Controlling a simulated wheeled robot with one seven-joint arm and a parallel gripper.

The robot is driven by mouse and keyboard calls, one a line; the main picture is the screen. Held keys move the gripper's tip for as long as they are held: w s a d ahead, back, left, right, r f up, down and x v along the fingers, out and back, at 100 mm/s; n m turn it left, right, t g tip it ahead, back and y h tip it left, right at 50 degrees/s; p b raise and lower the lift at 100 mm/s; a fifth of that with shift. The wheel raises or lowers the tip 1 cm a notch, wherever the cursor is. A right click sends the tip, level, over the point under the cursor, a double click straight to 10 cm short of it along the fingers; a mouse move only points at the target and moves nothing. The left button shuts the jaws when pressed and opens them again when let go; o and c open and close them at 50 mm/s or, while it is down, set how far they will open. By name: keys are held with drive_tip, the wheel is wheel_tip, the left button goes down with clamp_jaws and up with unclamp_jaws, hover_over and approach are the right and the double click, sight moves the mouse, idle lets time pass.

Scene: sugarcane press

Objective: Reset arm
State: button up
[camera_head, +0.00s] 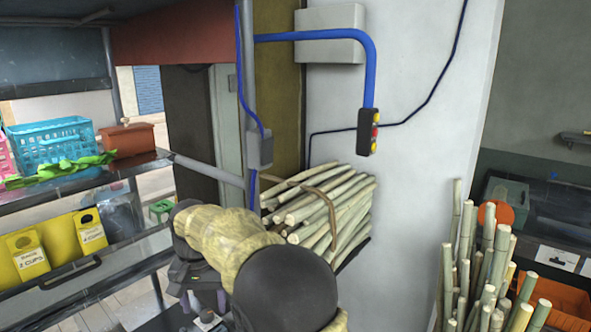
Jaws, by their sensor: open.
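My arm, in a yellow camouflage sleeve with black joints, reaches up from the bottom middle of the head view and bends down at its far end. My gripper (205,297) hangs there, pointing down, partly hidden behind the arm. Its fingers look apart, and I see nothing between them. A bundle of cut sugarcane (330,212) lies stacked beyond the arm, apart from the gripper.
On the left, a shelf (150,167) holds a blue basket (50,143), a brown box (127,140) and green leaves (60,170). Yellow cup boxes (28,257) stand below. Upright canes (485,262) stand at right. A button box (369,132) hangs from a blue pipe (330,36).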

drive_tip(key=s+d+f+t, duration=0.1)
drive_tip(key=d+f, duration=0.1)
drive_tip(key=d, duration=0.9)
drive_tip(key=s+d+f, duration=0.1)
drive_tip(key=d+f, duration=0.1)
drive_tip(key=d, duration=0.9)
drive_tip(key=s+d+f, duration=0.2)
drive_tip(key=s+d, duration=0.4)
drive_tip(key=s+d+f+m+t, duration=0.1)
drive_tip(key=s+d+f, duration=0.1)
drive_tip(key=s+d, duration=0.5)
drive_tip(key=shift+f, duration=0.3)
drive_tip(key=shift+s, duration=0.1)
